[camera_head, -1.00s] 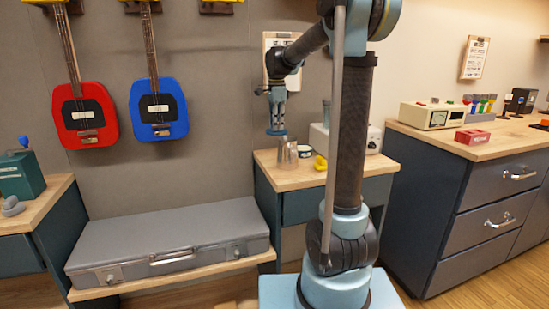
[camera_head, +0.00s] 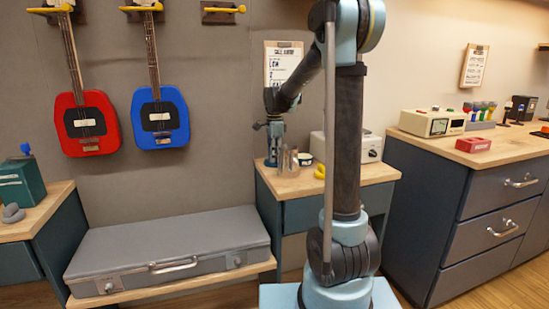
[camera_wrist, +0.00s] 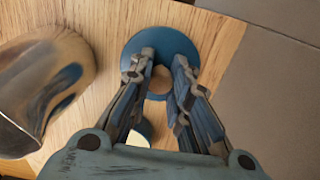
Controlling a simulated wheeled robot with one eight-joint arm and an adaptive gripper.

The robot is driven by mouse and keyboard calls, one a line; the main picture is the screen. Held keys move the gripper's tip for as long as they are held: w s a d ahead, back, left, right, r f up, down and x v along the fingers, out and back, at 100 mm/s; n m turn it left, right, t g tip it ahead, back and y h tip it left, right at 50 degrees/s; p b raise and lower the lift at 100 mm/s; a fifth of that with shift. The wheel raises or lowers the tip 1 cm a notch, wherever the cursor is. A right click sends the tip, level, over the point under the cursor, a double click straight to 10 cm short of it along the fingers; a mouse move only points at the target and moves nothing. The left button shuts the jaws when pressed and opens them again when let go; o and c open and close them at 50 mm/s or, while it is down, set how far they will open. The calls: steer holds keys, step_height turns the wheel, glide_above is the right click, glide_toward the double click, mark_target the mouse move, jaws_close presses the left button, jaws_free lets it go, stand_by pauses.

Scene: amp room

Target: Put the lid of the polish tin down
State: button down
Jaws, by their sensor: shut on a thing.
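My gripper (camera_head: 272,150) points down over the left part of the small wooden-topped bench. In the wrist view my gripper (camera_wrist: 164,62) has both fingers shut on the blue round lid (camera_wrist: 148,38). The lid is very close to the bench top or touching it; I cannot tell which. In the head view the lid (camera_head: 270,163) shows only as a small blue edge below the fingers. A small round tin (camera_head: 305,158), apparently the polish tin, stands right of the gripper.
A shiny metal cup (camera_wrist: 42,90) stands close to the left of my gripper in the wrist view. Yellow objects (camera_head: 319,171) and a pale box (camera_head: 368,148) stand farther right on the bench (camera_head: 300,184). A clipboard (camera_head: 283,65) hangs on the wall behind.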

steer(key=c, duration=1.5)
jaws_free()
steer(key=shift+f, duration=0.1)
step_height(320, 180, up, 12)
steer(key=shift+r, duration=0.1)
